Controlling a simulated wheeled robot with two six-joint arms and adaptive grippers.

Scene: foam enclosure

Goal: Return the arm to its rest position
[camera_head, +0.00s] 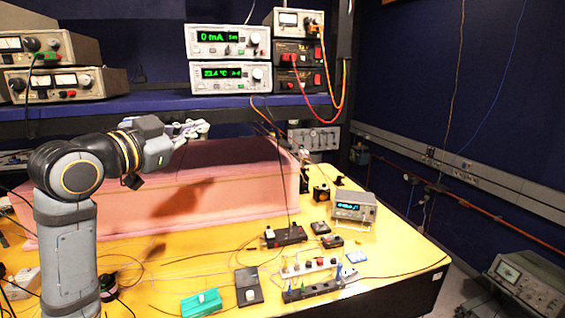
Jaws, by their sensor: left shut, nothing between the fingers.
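My left arm (72,190) rises from the bottom left, bends at its elbow and reaches right. My left gripper (204,126) is shut and empty. The fingers look light grey and small at this distance. My right gripper is not in view.
The yellow table (390,255) holds a small meter (353,207), a black box (285,236), a teal block (201,303) and a rack of small parts (311,280). Loose wires cross its front. A blue shelf (160,102) with instruments spans the back.

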